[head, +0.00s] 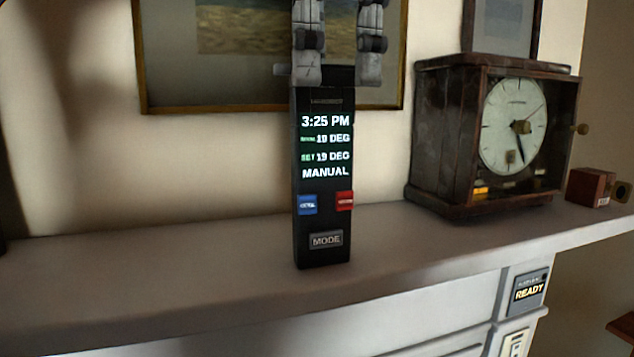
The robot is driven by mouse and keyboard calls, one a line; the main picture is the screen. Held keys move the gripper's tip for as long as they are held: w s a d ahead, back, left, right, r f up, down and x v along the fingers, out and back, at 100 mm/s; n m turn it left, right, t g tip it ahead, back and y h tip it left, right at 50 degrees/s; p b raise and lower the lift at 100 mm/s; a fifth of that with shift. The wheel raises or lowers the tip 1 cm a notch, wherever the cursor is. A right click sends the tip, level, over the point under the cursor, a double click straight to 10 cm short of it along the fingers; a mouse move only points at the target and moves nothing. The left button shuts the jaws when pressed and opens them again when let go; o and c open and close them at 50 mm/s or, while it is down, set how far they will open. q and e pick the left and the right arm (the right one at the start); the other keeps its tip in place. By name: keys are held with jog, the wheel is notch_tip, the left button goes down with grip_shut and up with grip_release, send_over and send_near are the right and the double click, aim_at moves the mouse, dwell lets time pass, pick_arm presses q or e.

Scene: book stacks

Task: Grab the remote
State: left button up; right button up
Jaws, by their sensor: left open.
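The remote (323,185) is a tall black device standing upright on the pale shelf (130,275). Its lit display reads 3:25 PM, two 19 DEG lines and MANUAL, above a blue button, a red button and a MODE button. My left gripper (339,78) comes in from the top of the head view, open, its two grey fingers at the remote's upper end. The left finger overlaps the remote's top left edge in the picture; the right finger is just beyond its right edge. I cannot tell whether they touch it. My right gripper is out of view.
A dark wooden clock (440,140) stands on the shelf to the right, with a small reddish-brown box (588,187) beyond it. A framed picture (200,80) hangs on the wall behind the remote. A READY panel (530,290) is below the shelf. The shelf's left part is clear.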

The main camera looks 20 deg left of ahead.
aim_at(321, 124)
pick_arm(q)
jog(key=f, duration=0.1)
jog(key=w, duration=0.1)
jog(key=f, duration=0.1)
jog(key=shift+w+a+f, duration=0.15)
jog(key=shift+a+f, duration=0.15)
jog(key=shift+f, duration=0.05)
jog(key=shift+d+f, duration=0.1)
jog(key=shift+f, duration=2.5)
jog(key=shift+s, duration=0.2)
grip_shut()
